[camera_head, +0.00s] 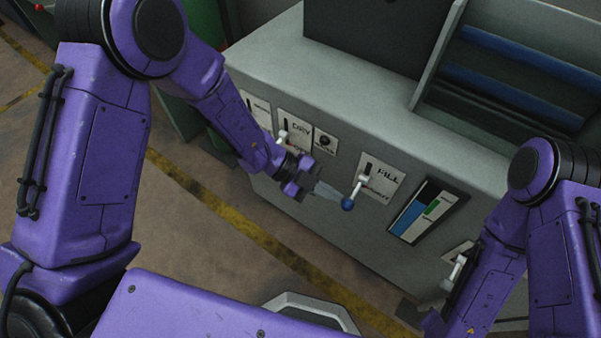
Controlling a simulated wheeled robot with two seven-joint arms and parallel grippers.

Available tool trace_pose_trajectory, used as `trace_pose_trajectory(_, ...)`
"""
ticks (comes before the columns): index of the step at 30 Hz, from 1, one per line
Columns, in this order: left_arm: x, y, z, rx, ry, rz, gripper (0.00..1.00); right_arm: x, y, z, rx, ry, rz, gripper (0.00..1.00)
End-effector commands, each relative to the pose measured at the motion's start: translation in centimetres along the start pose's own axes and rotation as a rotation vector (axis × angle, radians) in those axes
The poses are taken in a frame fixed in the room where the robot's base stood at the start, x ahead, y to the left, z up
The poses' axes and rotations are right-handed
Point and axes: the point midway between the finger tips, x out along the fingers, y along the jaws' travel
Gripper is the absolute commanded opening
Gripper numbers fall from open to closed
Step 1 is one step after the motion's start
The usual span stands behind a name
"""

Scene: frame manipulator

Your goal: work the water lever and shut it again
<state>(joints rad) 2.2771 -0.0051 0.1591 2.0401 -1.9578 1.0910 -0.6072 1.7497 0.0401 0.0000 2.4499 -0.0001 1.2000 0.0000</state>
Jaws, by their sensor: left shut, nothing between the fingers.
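The water lever (359,187) is a white handle with a blue ball knob on the grey machine's front, by a plate (381,177) whose top word reads FILL. The handle slants down and out from the panel, with the knob at its low end. My left gripper (327,191) is shut and empty, with its fingertips just left of the blue knob. I cannot tell whether they touch it. My right arm comes down at the right edge; its gripper does not show.
A level gauge (428,211) with blue and green bands sits right of the lever. Another white lever (283,133) is at the left, partly behind my left arm, and one more (456,268) is low at right. The floor (215,240) has a yellow line.

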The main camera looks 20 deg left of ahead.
Motion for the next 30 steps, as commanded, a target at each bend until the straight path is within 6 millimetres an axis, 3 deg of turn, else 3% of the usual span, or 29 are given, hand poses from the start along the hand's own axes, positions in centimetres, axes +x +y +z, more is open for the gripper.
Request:
trace_pose_trajectory(5,-4.1,-0.5,-0.9,0.001,0.002,0.004,0.0,-3.6,0.3,-1.5,0.0,0.0,0.0,0.0)
trace_pose_trajectory(7,-5.7,-0.1,-0.1,0.005,0.001,0.002,0.0,-2.6,0.2,-1.1,0.0,0.001,-0.001,0.0)
trace_pose_trajectory(15,-11.8,0.4,-0.1,0.005,0.003,0.004,0.0,-2.9,0.3,-1.2,0.0,0.0,0.0,0.0)
trace_pose_trajectory(21,-13.2,0.6,0.0,0.005,0.004,0.006,0.0,-3.0,0.3,-1.2,0.0,0.0,0.0,0.0)
trace_pose_trajectory(30,-12.7,0.5,0.1,-0.064,0.0,-0.032,0.0,-3.2,0.3,-1.3,0.0,0.0,0.0,0.0)
